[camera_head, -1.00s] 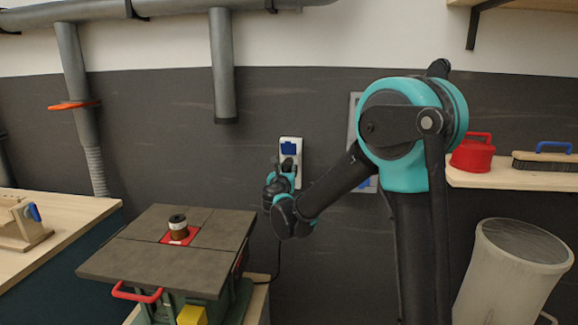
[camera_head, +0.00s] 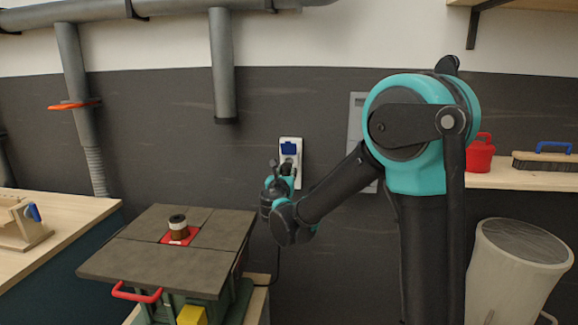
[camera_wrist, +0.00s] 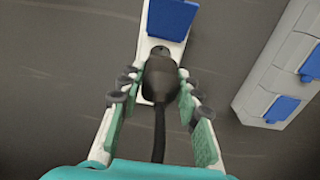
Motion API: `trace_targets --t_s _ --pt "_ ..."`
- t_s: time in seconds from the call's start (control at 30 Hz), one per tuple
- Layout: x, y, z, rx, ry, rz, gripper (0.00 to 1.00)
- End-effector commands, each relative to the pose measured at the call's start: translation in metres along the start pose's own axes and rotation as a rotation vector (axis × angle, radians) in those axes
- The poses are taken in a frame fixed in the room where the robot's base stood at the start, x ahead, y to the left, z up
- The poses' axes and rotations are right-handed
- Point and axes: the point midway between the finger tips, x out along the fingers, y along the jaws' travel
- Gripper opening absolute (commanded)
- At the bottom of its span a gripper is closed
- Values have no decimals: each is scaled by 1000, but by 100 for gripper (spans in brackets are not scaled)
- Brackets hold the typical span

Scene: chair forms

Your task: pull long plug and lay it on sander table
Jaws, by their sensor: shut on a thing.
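The long plug (camera_wrist: 160,82) is black with a cord running back toward my wrist camera. My gripper (camera_wrist: 158,76) is shut on it, one finger on each side. The plug's front end is at the white wall socket (camera_wrist: 143,42) with a blue cover; I cannot tell whether its pins are still in. In the head view my gripper (camera_head: 285,172) is just below the blue cover of the socket (camera_head: 291,149) and hides the plug. The sander table (camera_head: 135,258) is a grey-brown top with a brown spindle in a red insert, left of and below my gripper.
A second socket panel (camera_wrist: 285,68) with blue covers is on the wall to the right. A wooden bench (camera_head: 75,214) is at the left. A shelf with a red can (camera_head: 479,158) and a brush (camera_head: 544,161) is at the right. The sander top around the spindle is mostly clear.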

Motion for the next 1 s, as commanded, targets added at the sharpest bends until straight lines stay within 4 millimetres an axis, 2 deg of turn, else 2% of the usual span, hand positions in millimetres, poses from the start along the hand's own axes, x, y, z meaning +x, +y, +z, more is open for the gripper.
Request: trace_targets --t_s 0.23,0.8,1.0 --pt "-6 0 0 0 0 1 0" --pt "-46 0 0 0 0 1 0" --pt "-50 0 0 0 0 0 0"
